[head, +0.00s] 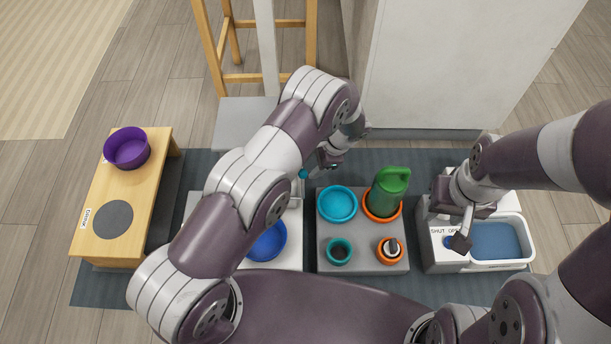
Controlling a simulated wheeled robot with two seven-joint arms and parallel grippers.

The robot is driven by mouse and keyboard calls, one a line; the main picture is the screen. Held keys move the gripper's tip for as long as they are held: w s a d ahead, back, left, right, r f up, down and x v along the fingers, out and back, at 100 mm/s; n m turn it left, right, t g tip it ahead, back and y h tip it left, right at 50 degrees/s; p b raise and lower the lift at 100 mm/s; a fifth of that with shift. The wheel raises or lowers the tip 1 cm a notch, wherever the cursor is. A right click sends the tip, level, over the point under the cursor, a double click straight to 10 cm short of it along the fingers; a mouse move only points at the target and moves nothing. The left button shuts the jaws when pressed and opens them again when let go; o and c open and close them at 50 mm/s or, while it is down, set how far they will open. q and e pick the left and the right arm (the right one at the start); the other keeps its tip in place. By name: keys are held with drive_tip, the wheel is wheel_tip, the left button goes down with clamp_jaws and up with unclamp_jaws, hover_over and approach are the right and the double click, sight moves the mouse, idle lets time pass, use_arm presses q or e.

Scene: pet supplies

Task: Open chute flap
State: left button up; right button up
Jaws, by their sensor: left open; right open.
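A white unit (292,250) stands left of centre with a blue bowl (267,241) on it, and my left arm covers much of it. A small teal part (303,174) shows at its back right; I cannot tell whether it belongs to the chute flap. The flap itself is not clearly seen. My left gripper (328,162) is open beside the teal part, its fingers mostly hidden by the wrist. My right gripper (461,238) is open above the white unit marked SHUT and OPEN (440,255) at the right; I cannot tell whether it touches it.
A grey tray (362,262) holds a teal bowl (338,204), a green jug (389,188) and small cups. A water-blue basin (495,240) is at the right. A purple bowl (127,149) sits on a wooden bench (140,195) at the left. A white cabinet (450,70) stands behind.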

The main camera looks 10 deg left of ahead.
sight(305, 172)
use_arm(q)
drive_tip(key=b+x, duration=0.2)
drive_tip(key=x, duration=0.3)
drive_tip(key=shift+a+f, duration=0.1)
drive_tip(key=shift+f, duration=0.3)
use_arm(e)
wheel_tip(305, 172, down, 3)
drive_tip(key=shift+r, duration=0.1)
use_arm(q)
clamp_jaws()
